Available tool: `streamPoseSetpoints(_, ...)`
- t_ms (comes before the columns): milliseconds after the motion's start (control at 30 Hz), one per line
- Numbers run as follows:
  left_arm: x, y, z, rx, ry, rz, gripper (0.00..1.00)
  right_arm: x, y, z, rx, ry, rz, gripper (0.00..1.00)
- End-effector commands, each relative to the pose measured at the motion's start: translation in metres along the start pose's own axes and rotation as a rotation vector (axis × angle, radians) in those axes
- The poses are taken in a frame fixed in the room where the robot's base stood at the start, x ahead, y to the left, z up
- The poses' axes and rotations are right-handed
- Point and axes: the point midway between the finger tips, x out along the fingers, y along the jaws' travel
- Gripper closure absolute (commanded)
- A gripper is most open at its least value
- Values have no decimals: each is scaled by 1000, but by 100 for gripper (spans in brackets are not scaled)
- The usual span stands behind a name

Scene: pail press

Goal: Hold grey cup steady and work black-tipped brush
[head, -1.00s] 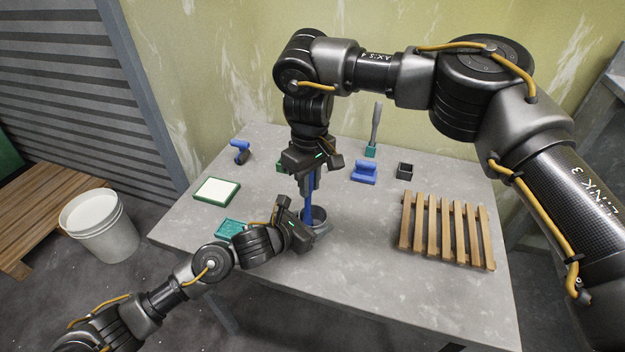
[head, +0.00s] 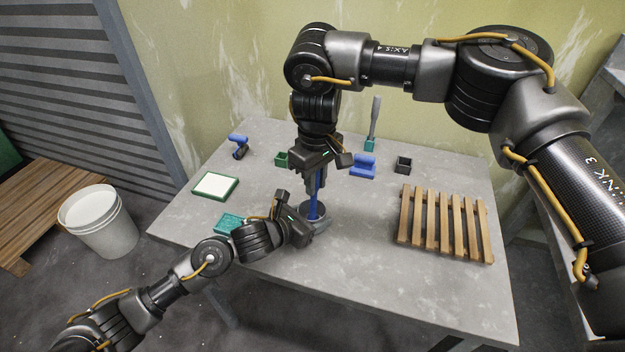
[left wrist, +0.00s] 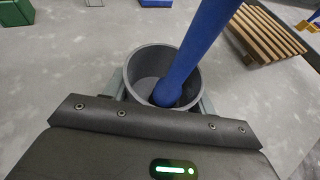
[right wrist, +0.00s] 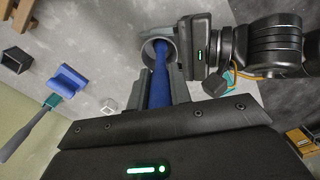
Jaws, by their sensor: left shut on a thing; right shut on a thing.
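The grey cup (left wrist: 146,64) stands on the table, its round mouth open upward in the left wrist view. My left gripper (head: 308,232) is shut on the cup, with its fingers along both sides of the wall. My right gripper (head: 316,180) is above the cup, shut on the blue handle of the brush (head: 314,205). The brush points down into the cup, and its lower end rests inside near the wall in the left wrist view (left wrist: 178,85). The black tip is not clearly visible. The right wrist view also shows the brush (right wrist: 160,88) entering the cup (right wrist: 152,48).
A wooden slatted rack (head: 445,225) lies at the table's right. A green-framed white pad (head: 215,186) and a teal sponge-like block (head: 229,224) are left. The front right tabletop is clear.

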Motion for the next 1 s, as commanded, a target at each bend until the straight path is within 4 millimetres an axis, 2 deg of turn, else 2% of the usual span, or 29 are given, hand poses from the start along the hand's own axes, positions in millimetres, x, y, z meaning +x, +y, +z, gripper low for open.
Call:
streamPoseSetpoints(233,0,0,0,0,1,0,80,-5,0,0,0,1,1,100)
streamPoseSetpoints(533,0,0,-1,0,1,0,80,-29,0,0,0,1,2,100)
streamPoseSetpoints(967,0,0,0,0,1,0,80,-30,-1,0,0,0,0,100)
streamPoseSetpoints(1000,0,0,0,0,1,0,43,-30,-1,0,0,0,0,100)
